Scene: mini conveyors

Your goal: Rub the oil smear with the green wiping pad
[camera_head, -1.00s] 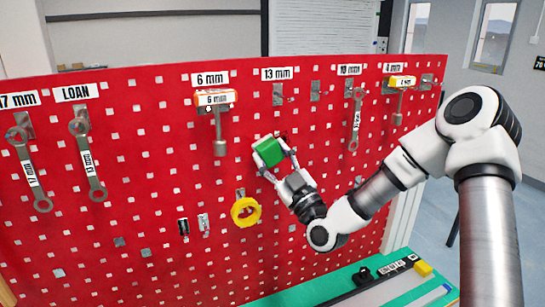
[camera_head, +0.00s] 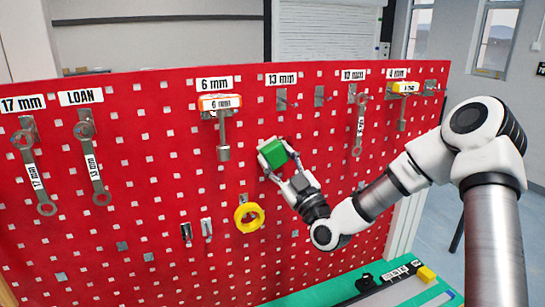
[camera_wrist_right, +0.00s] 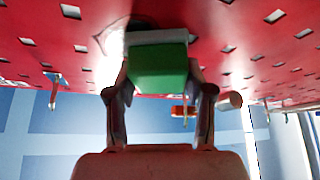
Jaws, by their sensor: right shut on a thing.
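The green wiping pad (camera_head: 273,153) is a small block with a paler grey side, held up at the red pegboard (camera_head: 150,180). My right gripper (camera_head: 280,166) is shut on it. In the right wrist view the pad (camera_wrist_right: 158,70) sits between the two fingers of the gripper (camera_wrist_right: 160,90), close to or against the board; contact cannot be told for sure. A dark patch (camera_wrist_right: 142,22) just beyond the pad may be the oil smear, mostly hidden by the pad. In the head view no smear shows. My left gripper is not in view.
More spanners hang at the board's far left (camera_head: 90,160) and right (camera_head: 359,125). A green bench (camera_head: 330,290) lies below.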

